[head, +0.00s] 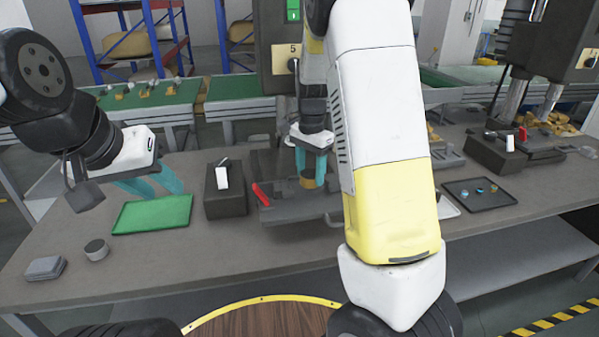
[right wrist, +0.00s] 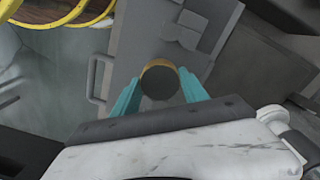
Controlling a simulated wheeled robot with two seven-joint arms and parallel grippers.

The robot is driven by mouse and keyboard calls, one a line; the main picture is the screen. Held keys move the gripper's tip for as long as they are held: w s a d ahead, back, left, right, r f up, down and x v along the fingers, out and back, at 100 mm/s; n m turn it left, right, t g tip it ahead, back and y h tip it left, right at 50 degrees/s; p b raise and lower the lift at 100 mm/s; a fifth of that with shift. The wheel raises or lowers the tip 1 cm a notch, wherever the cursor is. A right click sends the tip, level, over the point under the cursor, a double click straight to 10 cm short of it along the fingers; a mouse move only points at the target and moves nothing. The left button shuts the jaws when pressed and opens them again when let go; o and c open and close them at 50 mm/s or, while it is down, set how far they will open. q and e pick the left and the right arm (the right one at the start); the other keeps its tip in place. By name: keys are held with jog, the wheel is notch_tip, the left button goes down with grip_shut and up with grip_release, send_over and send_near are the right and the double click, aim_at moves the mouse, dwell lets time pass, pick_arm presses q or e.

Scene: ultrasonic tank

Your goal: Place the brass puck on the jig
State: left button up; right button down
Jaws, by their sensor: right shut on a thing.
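The brass puck (head: 308,178) is held between the teal fingers of my right gripper (head: 311,170), above the grey metal fixture. In the right wrist view the puck (right wrist: 160,80) shows a gold rim and a dark face, with a finger on each side. The grey fixture (head: 290,212), which I take for the jig, has a red handle at its left. It also shows beneath the puck in the right wrist view (right wrist: 128,60). Whether the puck touches the fixture I cannot tell. My left gripper (head: 153,186) is open and empty above the green mat.
A green mat (head: 150,216) lies at left on the table (head: 200,252). A dark block (head: 225,203) with a white-faced part stands between mat and fixture. A round grey tin (head: 96,249) and a grey case (head: 45,268) sit front left. A black tray (head: 480,207) with small parts lies right.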

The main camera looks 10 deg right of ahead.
aim_at(310, 172)
jog(key=shift+w, duration=0.3)
jog(key=shift+w+f, duration=0.15)
jog(key=shift+f, duration=1.6)
jog(key=shift+f, duration=0.15)
jog(key=c, duration=0.6)
grip_release()
